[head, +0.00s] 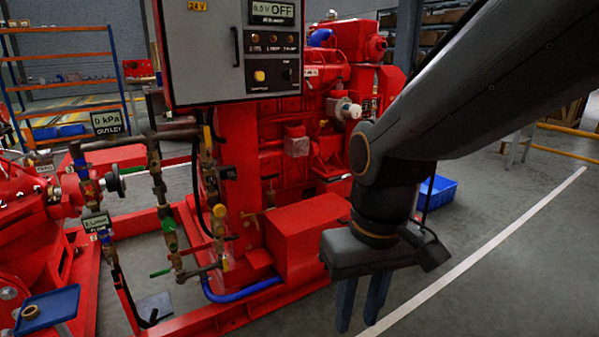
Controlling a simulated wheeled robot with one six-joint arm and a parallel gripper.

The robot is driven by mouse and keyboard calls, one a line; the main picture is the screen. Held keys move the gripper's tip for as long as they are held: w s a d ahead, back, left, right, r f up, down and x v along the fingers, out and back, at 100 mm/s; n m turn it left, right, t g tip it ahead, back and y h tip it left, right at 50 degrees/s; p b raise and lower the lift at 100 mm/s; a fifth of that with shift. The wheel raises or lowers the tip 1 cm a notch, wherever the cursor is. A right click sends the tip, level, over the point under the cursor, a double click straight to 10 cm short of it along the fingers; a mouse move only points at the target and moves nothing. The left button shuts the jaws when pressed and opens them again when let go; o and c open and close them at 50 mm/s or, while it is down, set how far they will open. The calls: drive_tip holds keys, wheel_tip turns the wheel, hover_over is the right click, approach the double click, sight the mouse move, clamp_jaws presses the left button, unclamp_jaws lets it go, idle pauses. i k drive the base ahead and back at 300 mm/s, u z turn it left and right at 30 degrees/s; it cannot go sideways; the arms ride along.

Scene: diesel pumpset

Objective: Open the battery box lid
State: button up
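A plain red box (308,247) on the red base frame, below and to the right of the control panel, looks like the battery box. Its flat top (305,216) looks shut, and I see no clear lid handle or latch. My gripper (357,324) points down in front of and to the right of the box, with its two blue-grey fingers apart and nothing between them. My gripper body hides part of the box's right side. I cannot tell the exact distance between fingers and box.
The grey control panel (215,50) hangs above left of the box. Pipes, valves and gauges (165,215) crowd the left. The red engine (285,140) stands behind. A blue bin (438,190) lies on the floor behind my arm. The floor (500,280) at right is clear.

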sight(294, 220)
drive_tip(key=u, duration=0.3)
drive_tip(key=i, duration=1.15)
